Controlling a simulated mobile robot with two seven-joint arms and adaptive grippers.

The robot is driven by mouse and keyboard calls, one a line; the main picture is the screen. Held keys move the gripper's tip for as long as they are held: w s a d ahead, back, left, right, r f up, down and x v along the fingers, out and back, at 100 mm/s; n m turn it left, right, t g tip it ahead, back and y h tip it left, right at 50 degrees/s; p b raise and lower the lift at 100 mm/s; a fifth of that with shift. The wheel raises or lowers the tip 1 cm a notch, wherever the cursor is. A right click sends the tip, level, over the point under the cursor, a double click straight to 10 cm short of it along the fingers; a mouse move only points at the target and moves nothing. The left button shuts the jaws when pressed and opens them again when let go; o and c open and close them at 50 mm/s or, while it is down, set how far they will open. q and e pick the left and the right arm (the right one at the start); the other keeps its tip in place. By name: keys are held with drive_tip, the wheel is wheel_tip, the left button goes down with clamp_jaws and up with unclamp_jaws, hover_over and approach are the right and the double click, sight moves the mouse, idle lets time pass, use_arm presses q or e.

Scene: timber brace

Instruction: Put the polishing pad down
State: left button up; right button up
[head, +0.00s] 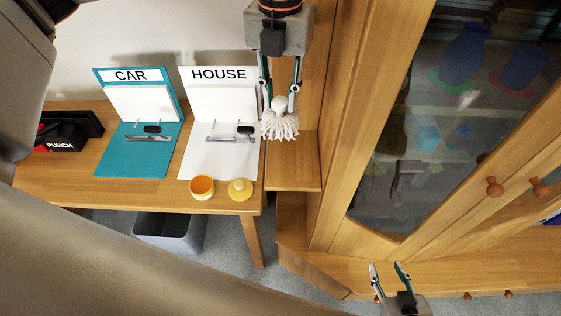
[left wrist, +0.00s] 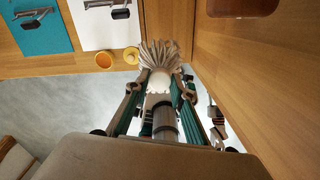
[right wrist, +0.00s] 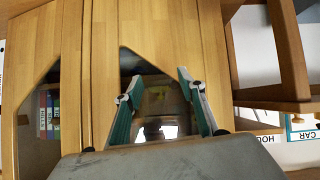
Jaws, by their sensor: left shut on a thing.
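The polishing pad (head: 281,124) is a white knob with a skirt of pale strands. My left gripper (head: 279,95) is shut on its knob, and the strands hang down below the fingertips. In the head view the pad shows in front of the shelf beside the desk; I cannot tell whether it touches anything. In the left wrist view the pad (left wrist: 160,55) sits between the fingertips, strands fanned outward. My right gripper (head: 389,268) is open and empty in front of the cabinet; its spread fingers (right wrist: 155,85) also show in the right wrist view.
The desk (head: 80,185) holds a teal CAR stand (head: 135,150), a white HOUSE stand (head: 205,160), a black punch (head: 62,143), an open yellow jar (head: 202,188) and its lid (head: 241,190). A low wooden shelf (head: 292,175) is bare. A glass-fronted cabinet (head: 395,225) stands right; a grey bin (head: 170,232) is below.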

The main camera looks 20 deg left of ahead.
use_arm(q)
wheel_tip(320, 180, down, 15)
drive_tip(key=p, duration=0.1)
wheel_tip(320, 180, down, 4)
drive_tip(key=shift+r, duration=0.25)
drive_tip(key=o, duration=1)
use_arm(e)
drive_tip(key=shift+w+r, duration=0.25)
drive_tip(key=shift+r, duration=0.35)
drive_tip(key=shift+w+r, duration=0.25)
drive_tip(key=shift+r, duration=0.3)
